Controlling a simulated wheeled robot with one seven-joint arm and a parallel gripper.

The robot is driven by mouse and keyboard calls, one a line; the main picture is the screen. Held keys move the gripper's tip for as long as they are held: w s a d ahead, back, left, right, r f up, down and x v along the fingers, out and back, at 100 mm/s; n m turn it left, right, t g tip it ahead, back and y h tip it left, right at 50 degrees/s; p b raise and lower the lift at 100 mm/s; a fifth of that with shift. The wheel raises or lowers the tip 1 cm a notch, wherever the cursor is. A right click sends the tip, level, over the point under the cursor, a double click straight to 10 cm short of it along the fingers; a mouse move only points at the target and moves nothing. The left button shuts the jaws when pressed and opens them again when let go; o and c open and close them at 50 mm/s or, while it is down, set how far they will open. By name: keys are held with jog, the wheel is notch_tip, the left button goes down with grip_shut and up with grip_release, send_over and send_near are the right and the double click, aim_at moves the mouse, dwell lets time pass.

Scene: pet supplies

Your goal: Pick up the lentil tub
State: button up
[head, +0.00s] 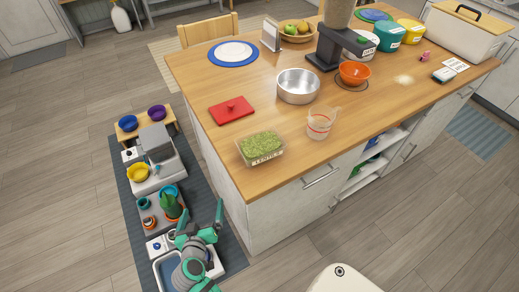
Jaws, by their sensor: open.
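The lentil tub (262,147) is a clear rectangular tub of green lentils with a white label on its front. It stands upright on the wooden counter (212,161), close to the near left corner. My gripper (201,226) shows low in the head view, left of and below the counter corner. Its teal-and-dark fingers are spread and hold nothing that I can see. It is apart from the tub, over the floor-level mat and play set. Part of my arm hides what is under it.
A red lidded board (232,110), a clear measuring cup (319,124) and a steel bowl (298,86) stand near the tub. An orange bowl (355,73) is farther right. A toy kitchen set (156,172) occupies the mat (121,163) beside the counter.

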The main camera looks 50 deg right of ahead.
aim_at(261, 152)
jog(key=w+d+r+m+g+h, duration=0.3)
jog(key=w+d+r+m, duration=0.15)
jog(key=r, duration=0.35)
jog(key=w+d+r+m+g+h, duration=0.25)
jog(key=r+m+g, duration=0.2)
jog(key=r, duration=0.35)
jog(key=s+d+r+m+g+y, duration=0.1)
jog(key=s+d+r+m+g, duration=0.2)
jog(key=d, duration=0.1)
jog(key=s+d+r+m+g+y, duration=0.1)
jog(key=s+d+r+m+g, duration=0.2)
jog(key=s+r+m, duration=0.1)
jog(key=shift+s+d, duration=0.3)
jog(key=shift+d, duration=0.1)
jog(key=shift+m+g+y, duration=0.25)
jog(key=shift+m+g, duration=0.1)
jog(key=shift+m, duration=0.05)
jog(key=x, duration=0.3)
jog(key=s+x, duration=0.1)
jog(key=x, duration=0.2)
jog(key=shift+s+a+r, duration=0.1)
jog(key=shift+a+r, duration=0.05)
jog(key=shift+r, duration=0.05)
jog(key=shift+x, duration=3.05)
jog(key=shift+r, duration=0.2)
jog(key=c, duration=1.2)
jog(key=shift+o, duration=0.2)
